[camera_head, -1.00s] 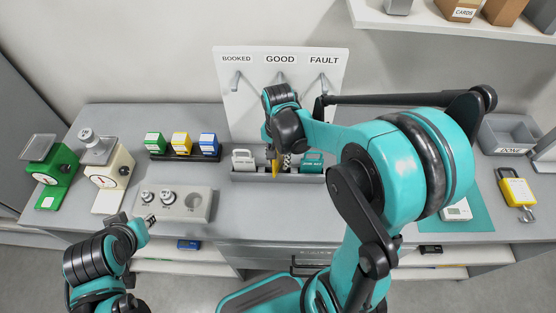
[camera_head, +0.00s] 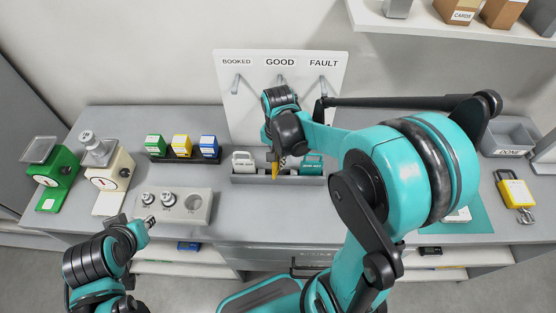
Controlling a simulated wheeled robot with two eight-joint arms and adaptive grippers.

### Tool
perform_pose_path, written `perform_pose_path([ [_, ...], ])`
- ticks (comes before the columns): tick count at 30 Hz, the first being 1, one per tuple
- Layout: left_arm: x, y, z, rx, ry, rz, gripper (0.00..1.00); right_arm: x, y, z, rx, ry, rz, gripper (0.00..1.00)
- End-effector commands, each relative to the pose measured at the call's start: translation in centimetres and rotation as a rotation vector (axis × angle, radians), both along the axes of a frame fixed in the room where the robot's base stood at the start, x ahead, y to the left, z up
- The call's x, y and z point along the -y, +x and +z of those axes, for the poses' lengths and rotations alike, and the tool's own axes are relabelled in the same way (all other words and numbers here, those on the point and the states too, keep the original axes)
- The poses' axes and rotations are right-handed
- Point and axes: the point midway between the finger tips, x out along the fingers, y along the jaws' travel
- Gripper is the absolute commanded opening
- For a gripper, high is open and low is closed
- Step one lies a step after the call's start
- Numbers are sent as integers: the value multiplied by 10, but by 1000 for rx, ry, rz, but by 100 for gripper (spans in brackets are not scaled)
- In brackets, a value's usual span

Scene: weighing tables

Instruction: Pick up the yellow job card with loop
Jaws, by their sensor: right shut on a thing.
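The yellow job card (camera_head: 275,169) shows as a narrow yellow strip in the grey card tray (camera_head: 250,179) at the middle of the table. My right gripper (camera_head: 275,156) reaches down over the tray from above and is shut on the yellow card. Its loop and most of its face are hidden by the gripper. A white card (camera_head: 243,161) stands in the tray to the left, and a teal card (camera_head: 313,165) stands to the right. My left gripper (camera_head: 149,222) hangs near the table's front edge at left, clear of the tray; its fingers are too small to judge.
A white board with hooks (camera_head: 232,105), labelled BOOKED, GOOD and FAULT, stands behind the tray. A weight block (camera_head: 210,203), green scale (camera_head: 66,158) and white scale (camera_head: 124,157) are at left.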

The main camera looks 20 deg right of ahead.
Motion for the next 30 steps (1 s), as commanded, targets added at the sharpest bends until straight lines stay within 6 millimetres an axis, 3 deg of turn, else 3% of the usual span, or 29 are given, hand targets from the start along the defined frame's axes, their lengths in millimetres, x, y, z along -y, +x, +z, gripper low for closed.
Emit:
perform_pose_path([
  [11, 0, 0, 23, 0, 0, 0, 27, 0, 0, 65, 0, 0, 0, 0],
  [30, 0, 0, 46, 0, 0, 0, 27, -71, -147, 61, 0, 0, 5, 0],
])
